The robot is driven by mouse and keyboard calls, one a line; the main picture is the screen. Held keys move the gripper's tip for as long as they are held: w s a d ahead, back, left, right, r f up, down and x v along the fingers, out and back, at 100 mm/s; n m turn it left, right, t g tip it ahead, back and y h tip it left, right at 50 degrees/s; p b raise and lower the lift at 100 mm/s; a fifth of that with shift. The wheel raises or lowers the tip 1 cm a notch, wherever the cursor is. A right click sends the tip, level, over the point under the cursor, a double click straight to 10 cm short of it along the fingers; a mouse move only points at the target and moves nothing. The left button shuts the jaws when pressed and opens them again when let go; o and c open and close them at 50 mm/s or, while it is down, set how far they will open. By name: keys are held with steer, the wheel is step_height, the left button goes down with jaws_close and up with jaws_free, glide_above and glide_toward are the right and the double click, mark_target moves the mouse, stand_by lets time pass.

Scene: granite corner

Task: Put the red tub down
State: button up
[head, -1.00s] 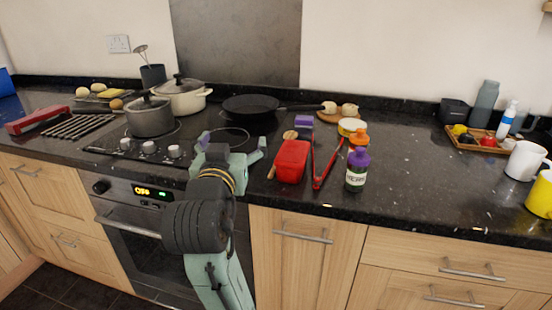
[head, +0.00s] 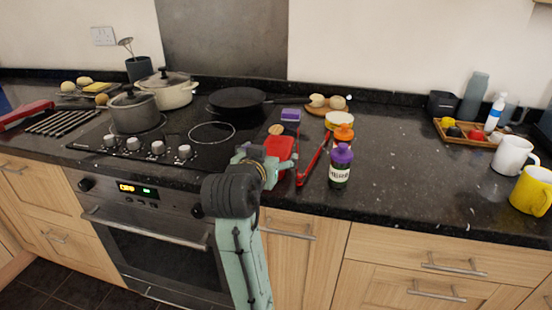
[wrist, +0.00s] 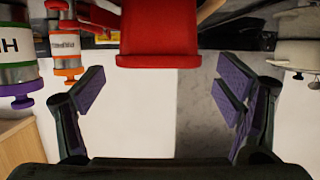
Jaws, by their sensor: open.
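The red tub (head: 282,148) stands on the dark counter just right of the hob, partly hidden behind my gripper in the head view. In the wrist view, which looks upside down, the tub (wrist: 160,35) is at the top centre. My gripper (wrist: 163,92) is open, with its two purple-padded fingers spread apart and nothing between them. The tub lies beyond the fingertips, roughly in line with the gap. In the head view my gripper (head: 262,160) is at the counter's front edge, right in front of the tub.
Red tongs (head: 312,160), a purple-capped jar (head: 341,168) and an orange-capped jar (head: 343,133) stand close to the tub's right. A purple-topped sponge (head: 291,115) lies behind. The hob with pots (head: 134,112) is left.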

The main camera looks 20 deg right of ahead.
mark_target(275, 151)
steer(key=p+x, duration=0.1)
steer(key=x, duration=0.3)
steer(key=shift+d+f, duration=0.1)
steer(key=shift+c, duration=0.4)
steer(key=c, duration=1.6)
steer(key=shift+o, duration=0.2)
